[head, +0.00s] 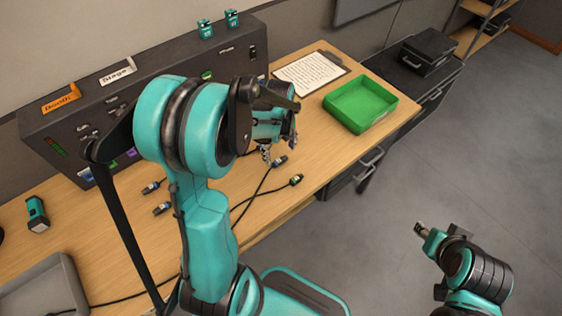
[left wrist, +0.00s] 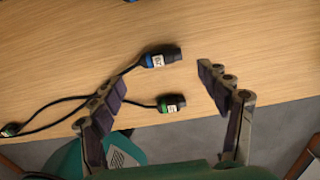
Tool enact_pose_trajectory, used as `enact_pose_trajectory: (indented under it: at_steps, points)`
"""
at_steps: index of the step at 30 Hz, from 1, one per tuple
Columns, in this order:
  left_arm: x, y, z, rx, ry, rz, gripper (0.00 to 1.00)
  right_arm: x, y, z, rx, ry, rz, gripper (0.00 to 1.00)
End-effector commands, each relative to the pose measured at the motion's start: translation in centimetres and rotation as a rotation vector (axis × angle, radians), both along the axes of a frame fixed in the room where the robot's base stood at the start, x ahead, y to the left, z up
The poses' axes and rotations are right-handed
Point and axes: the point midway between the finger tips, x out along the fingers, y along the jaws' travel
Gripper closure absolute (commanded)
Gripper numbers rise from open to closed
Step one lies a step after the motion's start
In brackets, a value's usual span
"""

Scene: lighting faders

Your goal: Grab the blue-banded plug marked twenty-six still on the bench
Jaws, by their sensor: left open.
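A black plug with a blue band and a small white label (left wrist: 158,60) lies on the wooden bench (left wrist: 60,40); its number is too blurred to read. In the head view that plug (head: 280,160) lies just beside the fingertips of my left gripper (head: 280,146). In the left wrist view my left gripper (left wrist: 163,82) is open and empty above the bench, the blue-banded plug near the gap between its fingers. A green-banded plug (left wrist: 171,103) lies close by, between the fingers in that view. My right gripper (head: 422,230) is over the floor, away from the bench; its fingers are unclear.
Two more plugs (head: 155,198) lie on the bench left of my arm. Black cables trail from the plugs. A green tray (head: 358,104) and a clipboard (head: 310,73) are at the back right. A dark panel (head: 60,122) with sockets lines the back. A grey tray (head: 45,285) is front left.

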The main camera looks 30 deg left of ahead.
Motion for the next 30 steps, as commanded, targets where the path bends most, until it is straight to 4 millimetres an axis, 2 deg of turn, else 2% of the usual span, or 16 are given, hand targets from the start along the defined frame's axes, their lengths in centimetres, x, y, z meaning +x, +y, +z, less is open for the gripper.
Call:
enact_pose_trajectory:
  at_steps: [6,9,16,22,30]
  points:
    - [0.2,-0.2,-3.6,0.000,0.000,0.001,0.24,0.0,0.0,-2.1,0.000,0.000,0.000,0.60]
    - [0.2,-0.2,-4.6,0.000,-0.001,0.001,0.24,0.0,0.0,-2.5,0.000,0.000,0.000,0.60]
    - [0.1,-0.2,-4.6,0.000,-0.001,0.001,0.24,0.0,0.0,-2.3,0.000,0.000,0.000,0.60]
    - [0.1,-0.2,-4.5,0.000,-0.001,0.001,0.77,0.0,0.0,-2.3,0.000,0.000,0.000,0.60]
    - [0.1,-0.2,-4.5,0.000,-0.001,0.001,0.77,0.0,0.0,-2.4,0.000,0.000,0.000,0.60]
